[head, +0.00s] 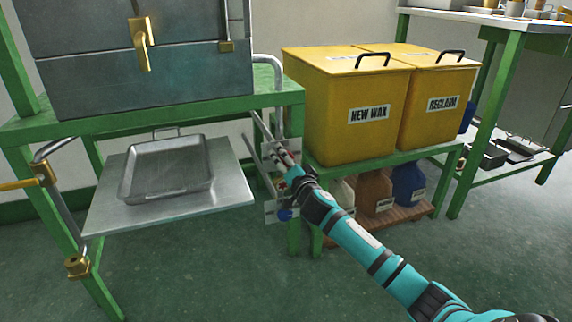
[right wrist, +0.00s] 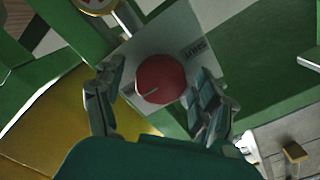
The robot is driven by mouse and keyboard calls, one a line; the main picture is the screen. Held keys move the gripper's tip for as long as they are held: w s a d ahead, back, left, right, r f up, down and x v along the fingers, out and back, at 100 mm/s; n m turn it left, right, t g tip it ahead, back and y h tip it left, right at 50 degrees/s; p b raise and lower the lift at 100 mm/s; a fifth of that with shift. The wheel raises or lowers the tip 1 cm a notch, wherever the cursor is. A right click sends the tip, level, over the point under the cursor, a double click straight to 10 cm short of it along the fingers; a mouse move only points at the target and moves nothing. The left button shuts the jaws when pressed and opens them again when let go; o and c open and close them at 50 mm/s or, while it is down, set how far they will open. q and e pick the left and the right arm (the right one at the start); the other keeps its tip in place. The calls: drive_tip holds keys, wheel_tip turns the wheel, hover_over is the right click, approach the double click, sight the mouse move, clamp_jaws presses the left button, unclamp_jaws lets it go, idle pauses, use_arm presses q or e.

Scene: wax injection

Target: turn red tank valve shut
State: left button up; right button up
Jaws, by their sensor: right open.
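The red tank valve shows in the right wrist view as a round red knob (right wrist: 160,78) on a pale plate (right wrist: 183,35). The plate has dark lettering near the knob, upside down and seeming to read "SHUT". My right gripper (right wrist: 158,84) is open, with one finger on each side of the knob. I cannot tell whether the fingers touch it. In the head view my right gripper (head: 285,168) reaches in beside the green stand's right leg, and its wrist largely hides the valve. My left gripper is not in view.
A blue knob (head: 285,214) sits just below my right gripper. Yellow bins marked NEW WAX (head: 335,125) and RECLAIM (head: 437,110) stand close on the right. A metal tray (head: 170,172) lies on the shelf to the left. A bent metal pipe (head: 279,95) runs down above the gripper.

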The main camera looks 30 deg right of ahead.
drive_tip(key=shift+c, duration=0.4)
drive_tip(key=c, duration=1.1)
